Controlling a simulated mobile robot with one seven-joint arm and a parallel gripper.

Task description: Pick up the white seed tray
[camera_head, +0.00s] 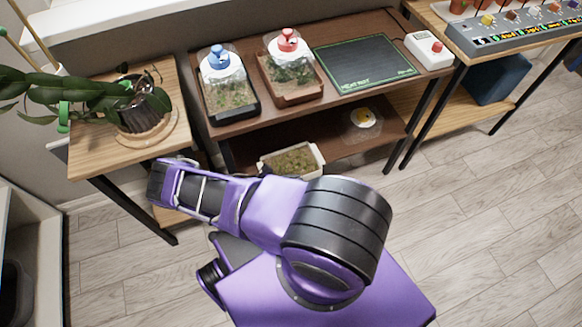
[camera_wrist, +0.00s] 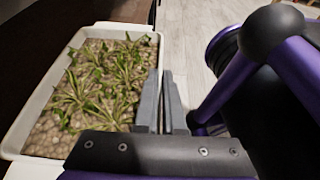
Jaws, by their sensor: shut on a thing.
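The white seed tray (camera_head: 320,159) holds green seedlings on brownish soil and is at the front of the lower shelf, partly behind my arm. Whether it rests on the shelf or is lifted clear is hard to tell. In the wrist view the tray (camera_wrist: 42,92) fills the left side, with its plants inside. My gripper (camera_wrist: 163,98) is at the tray's right wall, with one finger on the inside and one on the outside, shut on that wall. In the head view my gripper is mostly hidden by my arm.
The lower shelf (camera_head: 350,140) also bears a small clear dish with something yellow (camera_head: 362,120). Above stand two domed planters, blue-knobbed (camera_head: 219,60) and red-knobbed (camera_head: 288,42), and a dark heat mat (camera_head: 365,62). A plant table (camera_head: 90,140) is at left. Open floor is at right.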

